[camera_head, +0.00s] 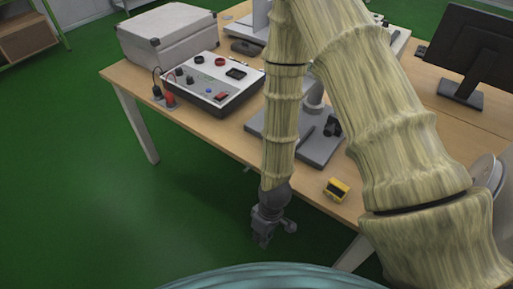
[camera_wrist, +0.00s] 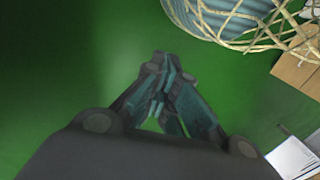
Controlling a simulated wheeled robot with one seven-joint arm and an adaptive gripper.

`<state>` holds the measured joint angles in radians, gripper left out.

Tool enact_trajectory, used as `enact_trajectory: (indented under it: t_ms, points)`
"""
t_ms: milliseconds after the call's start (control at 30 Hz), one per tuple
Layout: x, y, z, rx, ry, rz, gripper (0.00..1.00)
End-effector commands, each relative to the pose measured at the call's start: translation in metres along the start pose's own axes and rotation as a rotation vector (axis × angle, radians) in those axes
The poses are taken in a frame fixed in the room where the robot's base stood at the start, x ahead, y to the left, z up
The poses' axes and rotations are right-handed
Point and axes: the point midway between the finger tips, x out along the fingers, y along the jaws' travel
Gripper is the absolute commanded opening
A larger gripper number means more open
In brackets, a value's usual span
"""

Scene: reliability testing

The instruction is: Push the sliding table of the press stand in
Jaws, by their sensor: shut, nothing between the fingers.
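The press stand (camera_head: 322,149) is on the wooden table, with a grey base, and is largely hidden behind my arm. A black knob or handle (camera_head: 332,126) shows at its right side. I cannot tell how far its sliding table is out. My gripper (camera_head: 262,238) hangs below and in front of the table's front edge, over the green floor, apart from the stand. In the wrist view its fingers (camera_wrist: 160,62) meet at the tips, with nothing between them.
The wooden table (camera_head: 235,135) also bears a control box (camera_head: 208,83) with knobs, a grey case (camera_head: 168,35), a small yellow block (camera_head: 336,189) near the front edge and a monitor (camera_head: 470,50). The green floor (camera_head: 90,200) at the left is clear.

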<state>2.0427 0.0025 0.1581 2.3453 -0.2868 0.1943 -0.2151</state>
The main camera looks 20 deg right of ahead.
Motion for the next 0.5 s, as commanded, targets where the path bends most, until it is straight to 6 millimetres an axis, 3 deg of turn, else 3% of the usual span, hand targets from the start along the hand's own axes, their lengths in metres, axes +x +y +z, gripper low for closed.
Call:
enact_trajectory:
  t_ms: [100,267,500]
  points:
    - [-0.035,-0.008,-0.034,-0.187,-0.025,0.001,0.0]
    - [-0.083,-0.014,-0.068,-0.438,-0.087,0.033,0.0]
    - [-0.171,-0.014,-0.114,-0.792,-0.217,0.16,0.0]
